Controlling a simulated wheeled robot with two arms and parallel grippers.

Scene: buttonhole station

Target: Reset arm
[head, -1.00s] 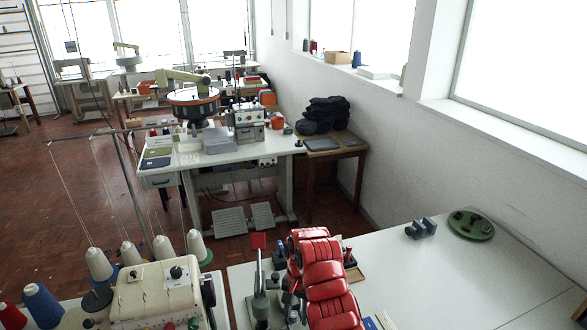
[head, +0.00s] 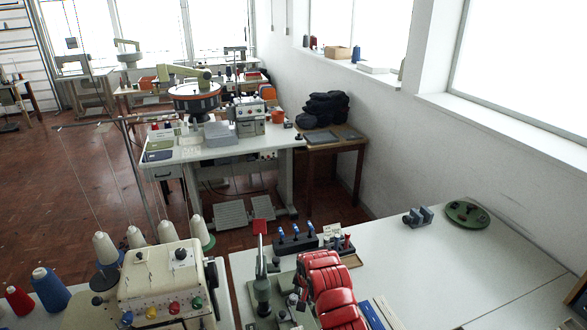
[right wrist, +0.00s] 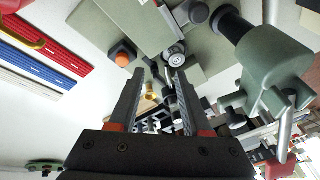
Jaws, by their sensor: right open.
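My right arm (head: 328,290), with red padded segments, reaches over the white table from the bottom of the head view. Its gripper cannot be made out there. In the right wrist view my right gripper (right wrist: 162,88) is open, with two dark parallel fingers apart. A small brass-coloured part (right wrist: 152,92) shows between the fingers; I cannot tell its distance, and nothing looks gripped. A grey-green machine (right wrist: 275,65) fills the upper right of that view, and an orange knob (right wrist: 123,58) lies left of the fingers. My left gripper is in neither view.
A black rack with blue-handled tools (head: 297,241) and an upright lever with a red plate (head: 260,227) stand near the arm. Grey blocks (head: 419,216) and a round green tray (head: 467,216) lie farther right. A cream machine (head: 160,285) stands left. The table's right middle is clear.

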